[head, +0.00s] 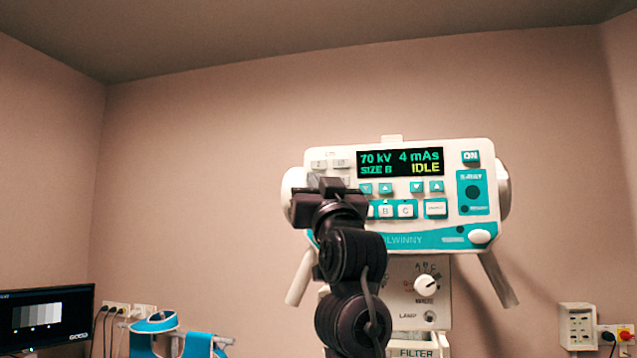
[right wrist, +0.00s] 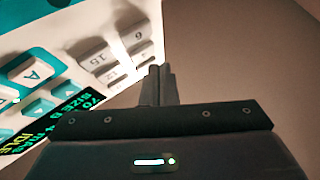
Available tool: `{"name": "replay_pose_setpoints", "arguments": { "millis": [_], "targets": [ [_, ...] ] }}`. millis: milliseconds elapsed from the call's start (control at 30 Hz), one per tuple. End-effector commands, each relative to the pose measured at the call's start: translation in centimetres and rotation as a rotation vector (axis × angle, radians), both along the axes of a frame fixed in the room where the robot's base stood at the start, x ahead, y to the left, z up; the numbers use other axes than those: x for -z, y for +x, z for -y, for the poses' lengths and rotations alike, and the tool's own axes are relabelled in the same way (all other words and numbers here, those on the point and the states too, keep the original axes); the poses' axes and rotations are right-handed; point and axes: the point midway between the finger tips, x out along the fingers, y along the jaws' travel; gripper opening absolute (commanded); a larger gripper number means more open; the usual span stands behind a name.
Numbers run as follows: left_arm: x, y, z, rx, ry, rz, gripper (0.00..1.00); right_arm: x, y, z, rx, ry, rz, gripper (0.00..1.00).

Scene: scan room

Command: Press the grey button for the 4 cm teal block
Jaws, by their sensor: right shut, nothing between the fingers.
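Grey buttons (head: 319,165) sit at the upper left of the white control panel (head: 470,147). My right gripper (head: 330,184) is shut and empty, in front of the panel's left part. It hides part of the lower grey buttons. In the right wrist view, grey buttons marked 15 (right wrist: 97,53) and 6 (right wrist: 138,35) show close by. The shut fingertips (right wrist: 158,72) are by the panel edge near these buttons. I cannot tell whether they touch. The label of the button nearest the tips is not readable. No separate teal block shows. My left gripper is not in view.
The panel's display (head: 400,162) reads 70 kV, 4 mAs, SIZE B, IDLE. Teal keys, an ON key (head: 470,157) and a teal X-RAY area (head: 472,192) are on the panel. A dial (head: 426,285) sits below. A monitor (head: 45,318) stands far left.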

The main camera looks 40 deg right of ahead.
Motion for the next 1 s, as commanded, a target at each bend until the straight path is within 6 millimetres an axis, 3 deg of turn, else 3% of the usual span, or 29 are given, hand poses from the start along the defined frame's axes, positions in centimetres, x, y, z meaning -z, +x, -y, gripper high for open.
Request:
{"name": "replay_pose_setpoints", "arguments": {
  "millis": [1000],
  "targets": [
    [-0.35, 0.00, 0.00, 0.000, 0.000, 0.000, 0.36, -0.02, 0.83, 0.96, 0.001, 0.000, -0.001, 0.00]
  ]
}}
